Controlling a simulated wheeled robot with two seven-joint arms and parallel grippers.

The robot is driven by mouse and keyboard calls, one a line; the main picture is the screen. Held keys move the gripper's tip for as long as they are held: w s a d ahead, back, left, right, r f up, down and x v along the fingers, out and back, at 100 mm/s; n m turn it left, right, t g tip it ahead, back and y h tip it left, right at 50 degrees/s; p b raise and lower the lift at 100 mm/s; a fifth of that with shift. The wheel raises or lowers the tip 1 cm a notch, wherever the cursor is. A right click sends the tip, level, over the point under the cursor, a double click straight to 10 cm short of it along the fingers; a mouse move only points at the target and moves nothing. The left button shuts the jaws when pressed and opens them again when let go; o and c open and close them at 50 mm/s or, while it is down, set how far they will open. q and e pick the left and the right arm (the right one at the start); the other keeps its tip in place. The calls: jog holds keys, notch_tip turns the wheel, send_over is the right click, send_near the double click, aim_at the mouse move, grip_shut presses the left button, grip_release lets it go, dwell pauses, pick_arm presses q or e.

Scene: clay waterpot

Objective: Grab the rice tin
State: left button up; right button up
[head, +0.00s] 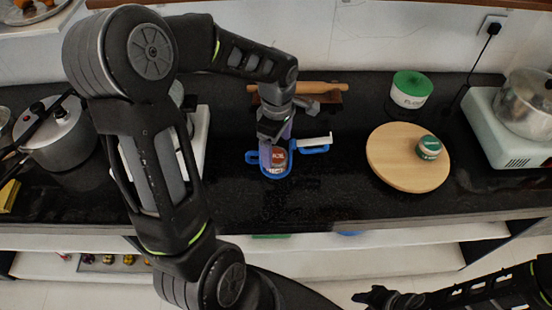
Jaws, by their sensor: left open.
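A small reddish-brown tin with pale lettering (278,158) stands on the dark counter below my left arm; it looks like the rice tin, but the word is too small to read surely. My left gripper (276,150) points down at it from above and is open, with its fingers around or just above the tin; contact cannot be told. The gripper hides part of the tin. Blue pieces (310,150) show on both sides of it. My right gripper (380,298) is low at the bottom edge, far from the tin, its jaws unclear.
A green-lidded flour tin (411,90) stands at the back. A round wooden board (395,165) holds a small green-topped jar (429,147). A rolling pin (310,88) lies behind my gripper. A stove (500,135) with a pot is at right, a pressure cooker (60,140) at left.

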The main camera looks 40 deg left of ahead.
pick_arm(q)
jog(key=shift+f+p, duration=0.3)
jog(key=shift+f, duration=0.2)
notch_tip(320, 180, down, 4)
jog(key=shift+f+p, duration=0.1)
jog(key=shift+p, duration=0.35)
jog(key=c, duration=1.8)
jog(key=shift+o, duration=0.2)
jog(key=shift+r, duration=0.2)
notch_tip(320, 180, up, 10)
jog(key=p, duration=0.6)
jog(key=shift+w+f, duration=0.1)
notch_tip(320, 180, up, 8)
send_over(277, 156)
